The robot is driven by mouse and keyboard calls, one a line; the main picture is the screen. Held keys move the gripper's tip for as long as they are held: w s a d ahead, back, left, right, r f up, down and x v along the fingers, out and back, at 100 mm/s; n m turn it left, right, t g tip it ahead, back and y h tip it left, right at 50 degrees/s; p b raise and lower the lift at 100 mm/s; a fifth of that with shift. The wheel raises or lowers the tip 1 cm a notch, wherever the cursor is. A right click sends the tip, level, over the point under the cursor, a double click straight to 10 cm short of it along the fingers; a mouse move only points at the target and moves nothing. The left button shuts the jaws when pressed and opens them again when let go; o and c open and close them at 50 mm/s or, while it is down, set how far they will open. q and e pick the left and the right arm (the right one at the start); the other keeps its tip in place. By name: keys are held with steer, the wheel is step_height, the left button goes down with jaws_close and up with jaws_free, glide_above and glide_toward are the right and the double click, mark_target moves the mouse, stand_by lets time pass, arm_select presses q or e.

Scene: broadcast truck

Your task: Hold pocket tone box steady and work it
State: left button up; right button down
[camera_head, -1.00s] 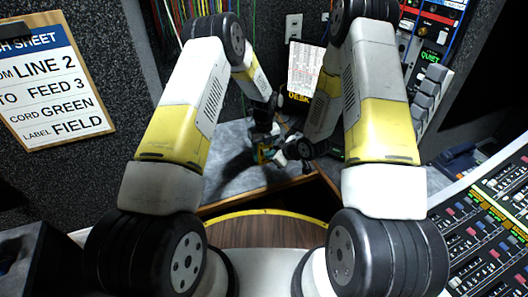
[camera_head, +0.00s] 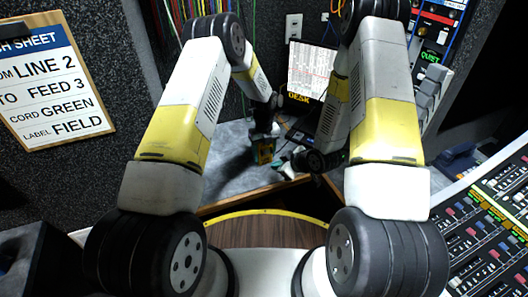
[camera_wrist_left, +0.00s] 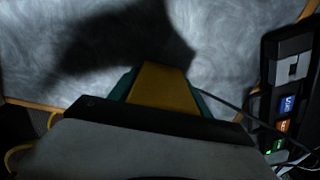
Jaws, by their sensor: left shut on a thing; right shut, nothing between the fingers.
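The pocket tone box (camera_head: 265,153) is a small yellow box over the grey worktop (camera_head: 232,180). My left gripper (camera_head: 262,142) is shut on it from above. In the left wrist view the yellow box (camera_wrist_left: 163,87) sits between the teal fingers, and the wrist housing hides its near part. My right gripper (camera_head: 282,168) is shut and empty, just right of the box and apart from it. The face and controls of the box are too small to make out.
A black unit with blue, orange and green lit keys (camera_wrist_left: 284,120) stands to the right in the left wrist view, with cables beside it. A mixing console (camera_head: 490,230) lies at the right. The worktop left of the box is clear.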

steer(key=shift+s+d, duration=0.2)
steer(key=shift+s, duration=0.2)
arm_select(q)
steer(key=o, duration=1.6)
steer(key=shift+r, duration=0.1)
